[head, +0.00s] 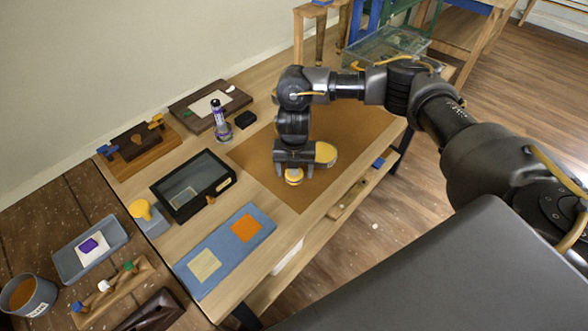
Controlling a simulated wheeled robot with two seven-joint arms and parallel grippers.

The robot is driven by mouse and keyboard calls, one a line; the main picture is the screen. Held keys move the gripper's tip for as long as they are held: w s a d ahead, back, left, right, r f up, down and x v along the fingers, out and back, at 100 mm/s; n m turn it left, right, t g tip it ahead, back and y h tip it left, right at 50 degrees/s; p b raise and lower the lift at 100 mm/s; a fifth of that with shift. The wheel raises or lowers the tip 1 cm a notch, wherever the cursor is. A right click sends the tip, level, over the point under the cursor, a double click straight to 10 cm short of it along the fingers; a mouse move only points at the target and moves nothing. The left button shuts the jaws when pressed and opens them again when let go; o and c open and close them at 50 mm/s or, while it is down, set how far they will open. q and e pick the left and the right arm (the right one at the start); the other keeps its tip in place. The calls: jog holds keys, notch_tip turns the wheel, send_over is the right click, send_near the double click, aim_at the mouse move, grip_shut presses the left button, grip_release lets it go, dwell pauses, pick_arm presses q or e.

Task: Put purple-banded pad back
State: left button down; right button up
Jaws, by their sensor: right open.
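A white pad with a purple patch (91,245) lies in a shallow blue-grey tray (68,265) at the far left of the head view. My right gripper (293,168) is open and points down over the brown mat, far to the right of that tray. A small round yellow-topped piece (293,176) is right at its fingertips; I cannot tell whether they touch. A larger yellow round piece (326,153) is just beside the gripper, partly hidden by it. My left gripper is not in view.
A blue board (222,283) with cream and orange squares lies at the front. A black-framed box (170,213), a yellow-knobbed block (149,219), a bottle (219,121) and a cup (28,296) stand around. The brown mat (300,195) has free room.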

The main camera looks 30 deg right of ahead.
jog(key=shift+r, duration=0.1)
jog(key=shift+r, duration=0.25)
notch_tip(320, 180, up, 12)
jog(key=shift+f, duration=0.15)
dwell(0.5)
